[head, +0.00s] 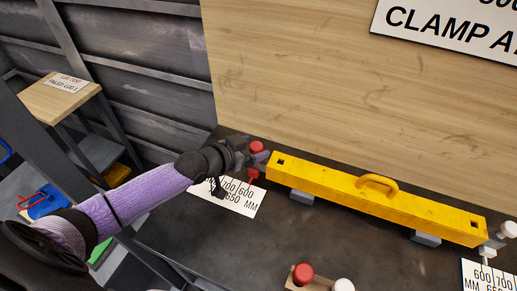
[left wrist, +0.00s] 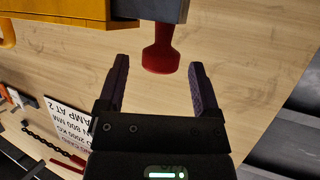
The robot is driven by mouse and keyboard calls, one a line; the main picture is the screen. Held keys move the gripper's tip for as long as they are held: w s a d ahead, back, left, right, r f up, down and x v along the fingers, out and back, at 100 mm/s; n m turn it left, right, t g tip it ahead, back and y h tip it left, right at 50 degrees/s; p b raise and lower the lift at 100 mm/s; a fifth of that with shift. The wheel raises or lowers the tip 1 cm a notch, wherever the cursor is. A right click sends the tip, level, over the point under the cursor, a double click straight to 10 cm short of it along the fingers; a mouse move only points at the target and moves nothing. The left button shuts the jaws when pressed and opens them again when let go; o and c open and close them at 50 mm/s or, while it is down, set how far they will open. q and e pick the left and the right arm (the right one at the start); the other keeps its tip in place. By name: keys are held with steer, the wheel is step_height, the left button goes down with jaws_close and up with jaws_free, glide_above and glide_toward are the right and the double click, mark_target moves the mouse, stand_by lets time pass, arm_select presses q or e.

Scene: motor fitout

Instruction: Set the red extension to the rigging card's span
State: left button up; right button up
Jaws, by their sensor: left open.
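The yellow beam (head: 340,190) lies on grey blocks on the dark bench, with a handle on top. The red extension's red knob (head: 257,147) shows at its left end, partly behind my left gripper (head: 252,160). In the left wrist view the red knob (left wrist: 160,50) hangs from a grey bar end (left wrist: 165,10) and lies between my open, apart fingers. A red pointer (head: 253,174) is over the left scale (head: 232,196), marked 700, 650, 600 MM; the gripper hides part of it. The rigging card (head: 450,22) is cut off; in the wrist view (left wrist: 68,125) "800 MM" seems readable.
A white knob (head: 508,229) is at the beam's right end, above another scale (head: 485,276). A wooden block at the front holds a red plug (head: 302,273) and a white plug (head: 343,285). A wooden stand (head: 55,100) is at left.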

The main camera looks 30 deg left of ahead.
arm_select(q)
steer(key=shift+x, duration=0.85)
jaws_close()
